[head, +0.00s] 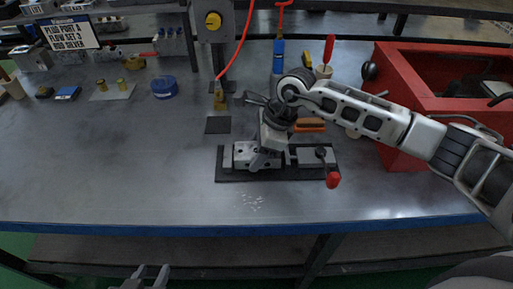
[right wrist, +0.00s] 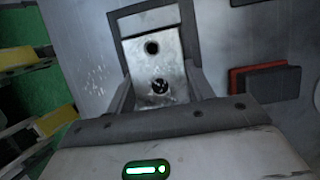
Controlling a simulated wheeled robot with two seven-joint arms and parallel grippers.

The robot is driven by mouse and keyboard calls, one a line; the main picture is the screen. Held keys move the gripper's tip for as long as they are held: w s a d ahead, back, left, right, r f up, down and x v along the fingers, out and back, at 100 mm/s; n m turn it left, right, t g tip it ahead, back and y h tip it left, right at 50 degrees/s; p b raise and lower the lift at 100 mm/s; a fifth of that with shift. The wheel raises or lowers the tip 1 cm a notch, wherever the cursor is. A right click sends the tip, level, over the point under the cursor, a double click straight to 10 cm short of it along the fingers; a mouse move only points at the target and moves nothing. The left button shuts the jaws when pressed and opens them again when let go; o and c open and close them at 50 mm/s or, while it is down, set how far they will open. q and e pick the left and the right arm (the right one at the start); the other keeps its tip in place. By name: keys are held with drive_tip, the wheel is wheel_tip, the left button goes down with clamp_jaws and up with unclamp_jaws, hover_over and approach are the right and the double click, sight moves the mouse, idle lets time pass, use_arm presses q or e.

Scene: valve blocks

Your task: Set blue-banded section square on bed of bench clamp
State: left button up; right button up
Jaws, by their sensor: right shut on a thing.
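The bench clamp (head: 318,156) lies on a dark base plate near the middle of the bench, with a red-knobbed handle (head: 333,180) at its right. My right gripper (head: 260,160) points down over the left part of the clamp. In the right wrist view it is shut on a grey metal section (right wrist: 153,68) with two dark round holes. No blue band shows on the visible face. I cannot tell whether the section touches the clamp bed, which the gripper partly hides. My left gripper (head: 150,275) is low in front of the bench, fingers apart and empty.
A red crate (head: 400,145) stands at the right under my right arm. A press-like column (head: 214,50) with a red cable rises behind the clamp. A blue round container (head: 164,87) and a sign (head: 72,33) are at the back left. The left front bench is clear.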

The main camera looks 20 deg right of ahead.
drive_tip(key=shift+f, duration=0.2)
drive_tip(key=o, duration=1.3)
drive_tip(key=shift+d+r, duration=0.1)
drive_tip(key=shift+r, duration=0.15)
drive_tip(key=b+v, duration=0.1)
drive_tip(key=v, duration=1)
drive_tip(key=shift+r, duration=0.35)
drive_tip(key=shift+s, duration=0.15)
